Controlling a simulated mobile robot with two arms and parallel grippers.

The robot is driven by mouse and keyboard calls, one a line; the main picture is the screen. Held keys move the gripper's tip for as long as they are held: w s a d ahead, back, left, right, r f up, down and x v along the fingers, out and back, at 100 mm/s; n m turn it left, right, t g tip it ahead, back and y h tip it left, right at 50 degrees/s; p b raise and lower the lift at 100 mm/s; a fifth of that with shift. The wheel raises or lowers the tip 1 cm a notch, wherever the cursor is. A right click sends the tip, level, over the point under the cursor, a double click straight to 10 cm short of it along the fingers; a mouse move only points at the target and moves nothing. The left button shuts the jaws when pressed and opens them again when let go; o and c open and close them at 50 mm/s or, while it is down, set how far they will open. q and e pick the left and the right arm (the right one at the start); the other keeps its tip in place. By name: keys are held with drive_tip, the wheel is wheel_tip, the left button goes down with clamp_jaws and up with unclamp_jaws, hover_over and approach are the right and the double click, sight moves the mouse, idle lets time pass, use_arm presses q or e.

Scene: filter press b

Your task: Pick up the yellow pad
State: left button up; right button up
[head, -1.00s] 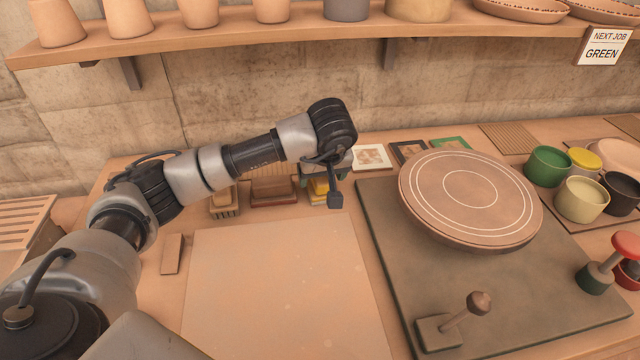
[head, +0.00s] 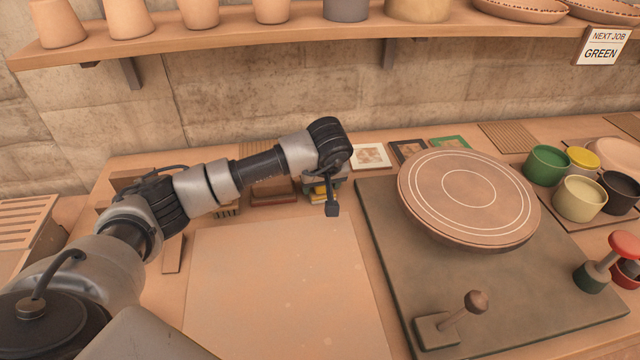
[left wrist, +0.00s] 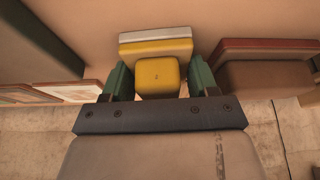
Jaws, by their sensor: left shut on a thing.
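The yellow pad has a yellow block grip (left wrist: 158,76) on a wider yellow and white base (left wrist: 155,47) in the left wrist view. In the head view only a bit of the yellow pad (head: 319,192) shows, beneath my left wrist. My left gripper (left wrist: 160,80) has its two green fingers on either side of the block grip and is shut on it. In the head view my left gripper (head: 322,182) is mostly hidden by its own wrist. Whether the pad touches the table cannot be told. My right gripper is not in view.
A brown and red pad (head: 272,190) stands close left of the yellow one. Framed tiles (head: 370,157) lie to its right. A dark board (head: 385,260) with a round wheel (head: 470,195) fills the right. A pale sheet (head: 280,280) lies clear in front.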

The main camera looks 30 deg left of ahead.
use_arm(q)
wheel_tip(320, 180, up, 10)
drive_tip(key=shift+b, duration=0.35)
